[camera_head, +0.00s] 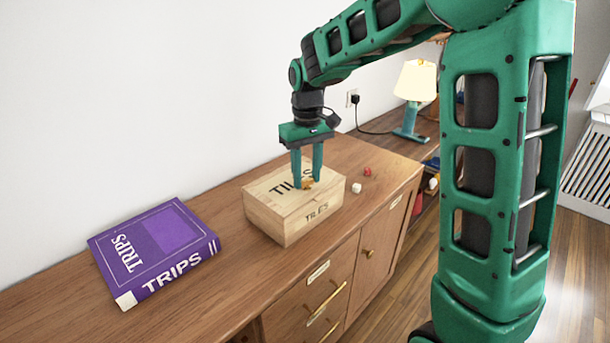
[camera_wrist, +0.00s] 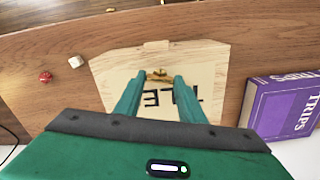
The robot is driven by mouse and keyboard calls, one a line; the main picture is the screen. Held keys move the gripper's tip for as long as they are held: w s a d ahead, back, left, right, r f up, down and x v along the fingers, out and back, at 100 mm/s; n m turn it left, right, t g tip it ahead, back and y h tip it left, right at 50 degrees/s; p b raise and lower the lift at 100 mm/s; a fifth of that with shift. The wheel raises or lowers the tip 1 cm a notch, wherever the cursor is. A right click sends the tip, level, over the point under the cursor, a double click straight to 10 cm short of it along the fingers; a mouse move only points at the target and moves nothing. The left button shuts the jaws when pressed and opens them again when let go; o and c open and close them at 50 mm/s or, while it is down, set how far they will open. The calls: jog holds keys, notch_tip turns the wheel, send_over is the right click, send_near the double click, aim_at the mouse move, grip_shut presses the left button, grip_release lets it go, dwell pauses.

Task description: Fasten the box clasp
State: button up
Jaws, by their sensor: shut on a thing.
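A pale wooden box (camera_head: 280,222) stands on the sideboard, marked "TILES" on its lid and front. Its lid looks shut. The fingers partly hide the clasp and the lid lettering.
A purple book (camera_head: 152,248) lies left of the box on the wooden sideboard (camera_head: 205,310). A white die (camera_head: 356,188) and a red die (camera_head: 367,171) lie to the right. A lamp (camera_head: 413,95) stands farther back. Bare wood separates box and book.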

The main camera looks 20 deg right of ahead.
aim_at(307, 179)
jog(key=shift+n, duration=1.6)
jog(key=o, duration=1.1)
jog(key=shift+c, duration=0.2)
notch_tip(307, 179, up, 11)
jog(key=shift+f, duration=0.1)
